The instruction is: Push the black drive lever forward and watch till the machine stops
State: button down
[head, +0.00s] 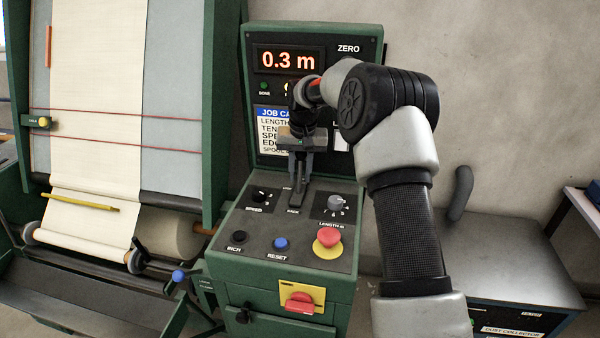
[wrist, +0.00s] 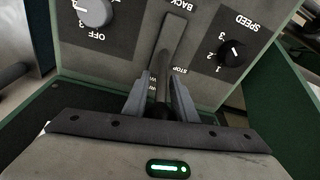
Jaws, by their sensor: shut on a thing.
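My gripper (head: 298,168) reaches down to the sloping green control panel (head: 236,222) and is shut on the black drive lever. In the wrist view its two fingers (wrist: 161,100) stand on either side of the dark lever (wrist: 163,92), above the slot plate (wrist: 172,42). STOP and BACK markings show beside the slot; the lever's exact position along it is hard to tell. The display (head: 289,59) reads 0.3 m. The machine (head: 212,110) carries pale cloth (head: 97,75) at the left; one still frame does not show whether it runs.
The speed knob (head: 259,194) and length knob (head: 337,204) flank the lever. Below are a black inch button (head: 239,236), blue reset button (head: 280,243) and red mushroom button (head: 329,237). A red handle (head: 300,302) is lower. A dust collector (head: 520,265) stands right.

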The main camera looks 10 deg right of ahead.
jog(key=shift+d+f, duration=0.1)
jog(key=shift+f, duration=0.15)
jog(key=c, duration=1.5)
grip_release()
jog(key=shift+o, duration=0.2)
jog(key=shift+r, duration=0.1)
notch_tip(320, 180, up, 17)
jog(key=s+p, duration=0.1)
jog(key=s, duration=0.1)
jog(key=shift+s, duration=0.4)
